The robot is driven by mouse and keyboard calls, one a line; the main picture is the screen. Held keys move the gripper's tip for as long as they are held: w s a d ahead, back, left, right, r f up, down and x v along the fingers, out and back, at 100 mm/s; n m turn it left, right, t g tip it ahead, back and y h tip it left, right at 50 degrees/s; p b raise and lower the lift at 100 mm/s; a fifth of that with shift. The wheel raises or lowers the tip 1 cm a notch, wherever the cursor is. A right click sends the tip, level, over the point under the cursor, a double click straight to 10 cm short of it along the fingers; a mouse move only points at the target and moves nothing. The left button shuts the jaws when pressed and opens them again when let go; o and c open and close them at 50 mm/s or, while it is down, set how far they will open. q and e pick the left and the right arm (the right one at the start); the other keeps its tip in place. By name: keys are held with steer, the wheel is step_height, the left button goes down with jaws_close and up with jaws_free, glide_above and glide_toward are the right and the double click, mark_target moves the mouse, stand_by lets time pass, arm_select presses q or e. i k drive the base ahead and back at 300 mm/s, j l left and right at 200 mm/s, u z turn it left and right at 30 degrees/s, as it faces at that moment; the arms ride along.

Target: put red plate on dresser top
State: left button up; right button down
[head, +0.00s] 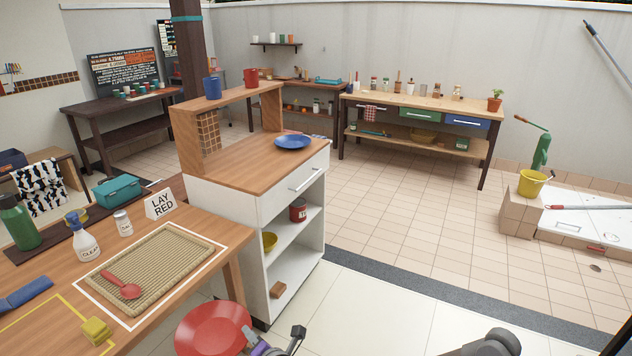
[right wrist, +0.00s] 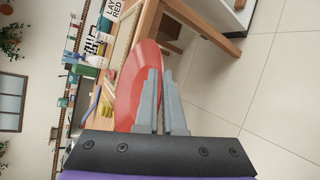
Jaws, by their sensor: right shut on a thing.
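The red plate (head: 208,332) is at the bottom of the head view, in front of the dresser and beside the near table. My right gripper (head: 252,338) is at its right edge. In the right wrist view, the gripper's fingers (right wrist: 163,98) are shut on the rim of the plate (right wrist: 140,72), which is seen nearly edge-on. The white dresser (head: 250,203) has a wooden top (head: 240,165) and stands behind the plate. A blue plate (head: 293,142) lies on the right part of that top. My left gripper is not in view.
A raised shelf (head: 232,97) at the back of the dresser holds a blue mug (head: 212,88) and a red mug (head: 251,77). The table (head: 215,222) at left holds a woven mat (head: 160,262) with a red spoon. The dresser top's front left is clear.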

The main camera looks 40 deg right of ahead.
mark_target(255, 168)
steer(key=i+l+z, duration=0.7)
steer(key=k+l, duration=0.05)
